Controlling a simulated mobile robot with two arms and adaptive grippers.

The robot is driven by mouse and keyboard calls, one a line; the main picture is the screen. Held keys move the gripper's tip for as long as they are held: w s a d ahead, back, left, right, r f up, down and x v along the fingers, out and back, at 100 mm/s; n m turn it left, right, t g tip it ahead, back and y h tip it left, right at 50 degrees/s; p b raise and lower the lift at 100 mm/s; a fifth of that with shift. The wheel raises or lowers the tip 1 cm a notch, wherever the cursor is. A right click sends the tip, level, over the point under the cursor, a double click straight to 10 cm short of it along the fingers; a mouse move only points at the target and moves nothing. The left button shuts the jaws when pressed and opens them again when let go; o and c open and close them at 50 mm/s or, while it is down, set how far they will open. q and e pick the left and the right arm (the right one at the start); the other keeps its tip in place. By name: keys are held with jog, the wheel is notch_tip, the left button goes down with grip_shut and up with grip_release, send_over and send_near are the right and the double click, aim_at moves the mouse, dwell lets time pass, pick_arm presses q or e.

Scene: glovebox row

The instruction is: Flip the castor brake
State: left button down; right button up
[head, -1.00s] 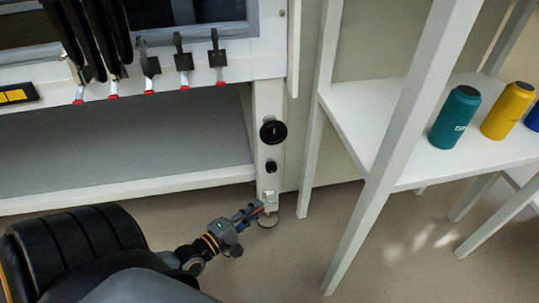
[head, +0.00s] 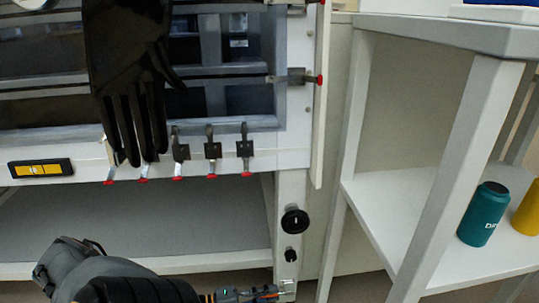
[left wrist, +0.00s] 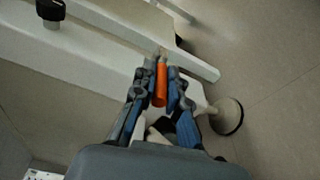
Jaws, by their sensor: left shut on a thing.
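The orange brake lever (left wrist: 161,84) shows in the left wrist view at the foot of a white leg. My left gripper (left wrist: 162,74) is shut on it, with one finger on each side. A round pale foot or castor part (left wrist: 228,117) shows right of the fingers; the castor itself is mostly hidden. In the head view my left gripper (head: 274,292) is at the bottom edge, by the lower end of the white leg (head: 287,190), and the lever cannot be made out clearly. My right gripper is not in view.
The leg carries a large black knob (head: 294,220) and a smaller one (head: 291,254). A white shelf (head: 400,205) with a teal bottle (head: 484,214) stands to the right.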

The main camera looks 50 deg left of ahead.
pick_arm(q)
jog(key=c, duration=1.3)
grip_release()
jog(key=shift+c, duration=0.2)
jog(key=v, duration=1.2)
jog(key=shift+d, duration=0.1)
